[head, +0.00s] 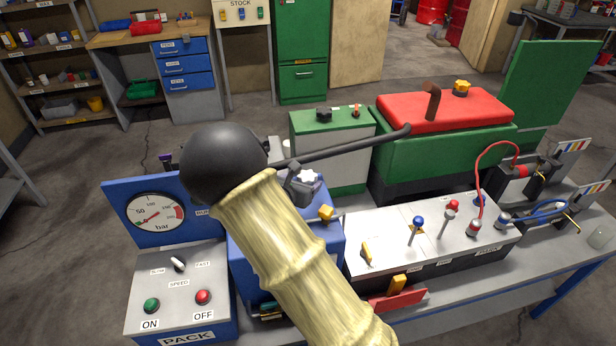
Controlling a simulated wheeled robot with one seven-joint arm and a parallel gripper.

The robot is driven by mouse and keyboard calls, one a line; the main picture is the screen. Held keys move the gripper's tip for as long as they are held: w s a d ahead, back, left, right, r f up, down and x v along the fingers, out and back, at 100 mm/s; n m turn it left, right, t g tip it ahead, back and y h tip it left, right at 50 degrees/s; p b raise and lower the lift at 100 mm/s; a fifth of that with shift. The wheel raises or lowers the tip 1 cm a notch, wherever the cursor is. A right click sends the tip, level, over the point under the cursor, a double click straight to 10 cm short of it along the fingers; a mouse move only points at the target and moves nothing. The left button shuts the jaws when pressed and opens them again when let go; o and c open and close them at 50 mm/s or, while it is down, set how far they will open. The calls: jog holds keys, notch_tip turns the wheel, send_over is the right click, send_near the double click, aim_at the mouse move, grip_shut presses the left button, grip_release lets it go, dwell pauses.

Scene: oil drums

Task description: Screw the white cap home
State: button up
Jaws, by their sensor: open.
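A white, star-shaped cap (308,177) shows on top of the blue power pack (323,250), just right of my arm. Its lower part is hidden behind a dark grey fitting, so I cannot tell how it is seated. My arm, a pale yellow ribbed link with a black ball at its end, crosses in front of the pack and covers much of its top. I cannot make out my gripper; it seems hidden behind the arm.
A dark lever (350,148) reaches right from behind the ball. A yellow knob (326,213) is close to the cap. A pressure gauge (154,213) stands left, above the control box (180,295). A grey valve block (437,240) stands right, with a green-and-red tank (440,150) behind.

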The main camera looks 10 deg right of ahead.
aim_at(303, 181)
jog(key=shift+x, duration=1.65)
jog(key=shift+c, duration=0.2)
